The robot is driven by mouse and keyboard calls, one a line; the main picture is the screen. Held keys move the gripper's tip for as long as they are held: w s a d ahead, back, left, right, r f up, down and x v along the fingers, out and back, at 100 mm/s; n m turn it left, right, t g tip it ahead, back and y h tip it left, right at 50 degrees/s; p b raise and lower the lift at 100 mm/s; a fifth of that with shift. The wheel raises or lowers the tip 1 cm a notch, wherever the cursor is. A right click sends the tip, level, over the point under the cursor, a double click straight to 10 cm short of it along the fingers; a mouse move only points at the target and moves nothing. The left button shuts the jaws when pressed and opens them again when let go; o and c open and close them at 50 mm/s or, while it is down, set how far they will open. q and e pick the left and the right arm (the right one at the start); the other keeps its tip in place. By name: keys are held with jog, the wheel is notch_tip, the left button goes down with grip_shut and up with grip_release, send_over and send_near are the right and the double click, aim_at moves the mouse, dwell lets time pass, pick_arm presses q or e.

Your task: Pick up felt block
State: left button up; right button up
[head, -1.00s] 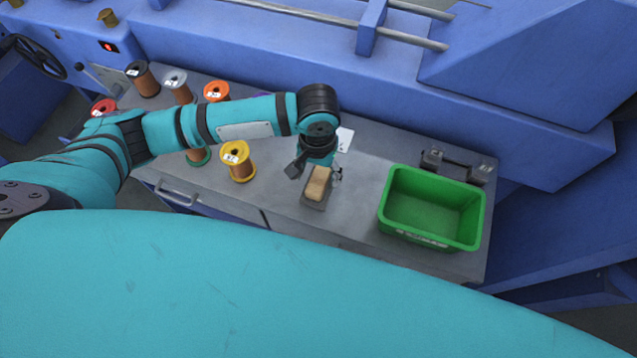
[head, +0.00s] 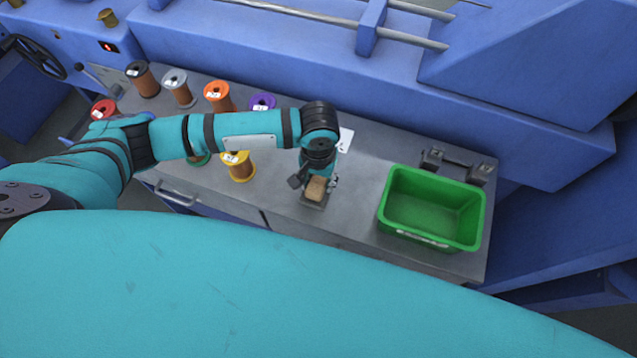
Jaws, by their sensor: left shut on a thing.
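The felt block (head: 316,188) is a small tan block at the front middle of the grey bench top, on a small dark grey tray (head: 313,204). My left gripper (head: 316,184) points down over the block and is shut on it, with a finger at each side. The gripper and wrist hide the back part of the block. I cannot tell whether the block still touches the tray. My right gripper is not in view.
A green bin (head: 432,208) stands empty to the right, with a dark bracket (head: 455,165) behind it. Several wire spools, including a yellow one (head: 239,167) and an orange one (head: 218,96), stand left. A white card (head: 345,139) lies behind the wrist. The blue machine (head: 280,50) borders the back.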

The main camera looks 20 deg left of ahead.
aim_at(314, 182)
pick_arm(q)
grip_shut()
jog(key=shift+r, duration=0.45)
jog(key=r, duration=0.2)
jog(key=shift+s+a+r, duration=0.35)
jog(key=s+a+r, duration=0.1)
jog(key=s+a, duration=0.8)
jog(key=s, duration=0.3)
jog(key=shift+r+b, duration=0.2)
jog(key=shift+b, duration=0.2)
jog(key=shift+o, duration=2.2)
grip_release()
jog(key=c, duration=0.3)
jog(key=shift+d, duration=0.1)
